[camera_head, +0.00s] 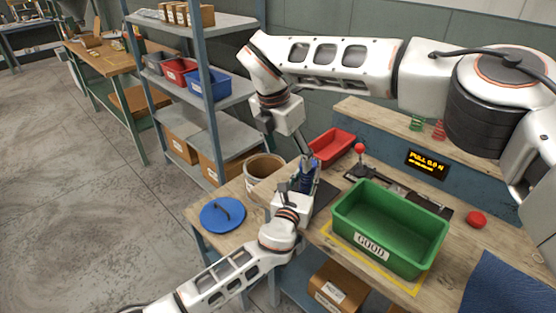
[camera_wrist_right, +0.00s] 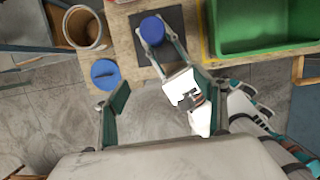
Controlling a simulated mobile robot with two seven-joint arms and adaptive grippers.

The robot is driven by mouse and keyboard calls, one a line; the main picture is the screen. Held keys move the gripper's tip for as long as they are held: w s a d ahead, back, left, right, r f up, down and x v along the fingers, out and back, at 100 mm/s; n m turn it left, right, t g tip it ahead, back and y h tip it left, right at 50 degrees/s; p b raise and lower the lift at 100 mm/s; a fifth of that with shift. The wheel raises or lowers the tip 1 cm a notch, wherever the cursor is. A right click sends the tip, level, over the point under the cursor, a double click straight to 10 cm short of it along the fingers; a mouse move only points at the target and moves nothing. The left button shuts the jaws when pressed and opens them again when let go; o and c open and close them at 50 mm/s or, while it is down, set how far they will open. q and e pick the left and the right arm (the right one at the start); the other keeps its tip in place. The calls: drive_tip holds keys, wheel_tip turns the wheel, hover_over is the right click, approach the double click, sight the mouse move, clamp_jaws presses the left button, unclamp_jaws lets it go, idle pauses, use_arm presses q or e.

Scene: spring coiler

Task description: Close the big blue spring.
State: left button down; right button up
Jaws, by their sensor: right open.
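The big blue spring (camera_head: 308,176) stands on a dark plate at the left end of the workbench, partly hidden by my grippers in the head view. In the right wrist view its round blue top (camera_wrist_right: 152,29) shows from above. My right gripper (camera_head: 305,157) comes down close over the spring in the head view. In the right wrist view its two fingers (camera_wrist_right: 161,95) are wide apart with nothing between them. My left gripper (camera_head: 296,188) is at the near side of the spring, its fingers on either side of it; whether they press on it is unclear.
A green GOOD bin (camera_head: 372,251) stands right of the grippers. A red tray (camera_head: 331,147), a red-knobbed lever (camera_head: 360,150) and a red button (camera_head: 476,219) are also on the bench. A bucket (camera_head: 262,185) and a blue lid (camera_head: 222,214) are at left. Shelves stand behind.

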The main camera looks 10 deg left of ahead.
drive_tip(key=shift+s+a, duration=0.5)
drive_tip(key=shift+s, duration=0.3)
drive_tip(key=shift+s+a, duration=0.5)
drive_tip(key=shift+s, duration=0.25)
use_arm(q)
drive_tip(key=c, duration=1.6)
unclamp_jaws()
drive_tip(key=shift+o, duration=0.2)
drive_tip(key=v, duration=1.2)
